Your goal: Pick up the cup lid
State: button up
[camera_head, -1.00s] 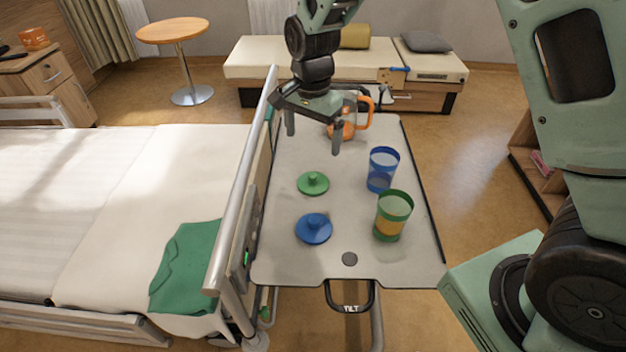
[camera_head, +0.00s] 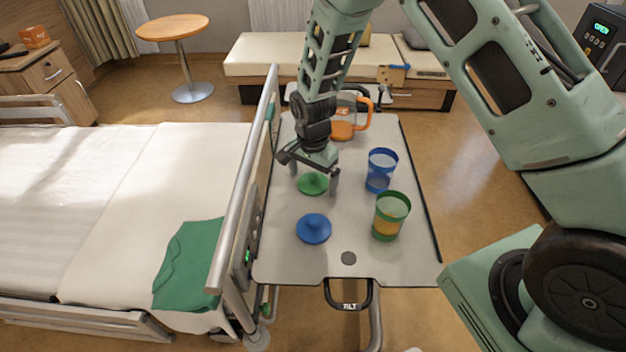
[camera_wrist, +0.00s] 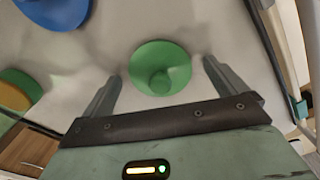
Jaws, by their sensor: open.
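A green lid (camera_head: 312,185) with a round knob lies flat on the overbed table (camera_head: 285,262). A blue lid (camera_head: 313,229) lies nearer the front. My gripper (camera_head: 314,182) is open and empty, low over the green lid, with one finger on each side of it. In the wrist view the green lid (camera_wrist: 160,68) sits just beyond the fingertips and between them; the gripper (camera_wrist: 161,82) does not visibly touch it. A blue cup (camera_head: 381,170) and a green cup (camera_head: 391,215) with orange contents stand upright to the right.
A glass jug (camera_head: 346,128) with orange contents and an orange handle stands at the back of the table. The bed rail (camera_head: 243,180) runs along the table's left side. The front left of the table is clear.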

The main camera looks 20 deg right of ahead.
jog(key=c, duration=1)
jog(key=shift+c, duration=0.2)
jog(key=shift+r, duration=0.1)
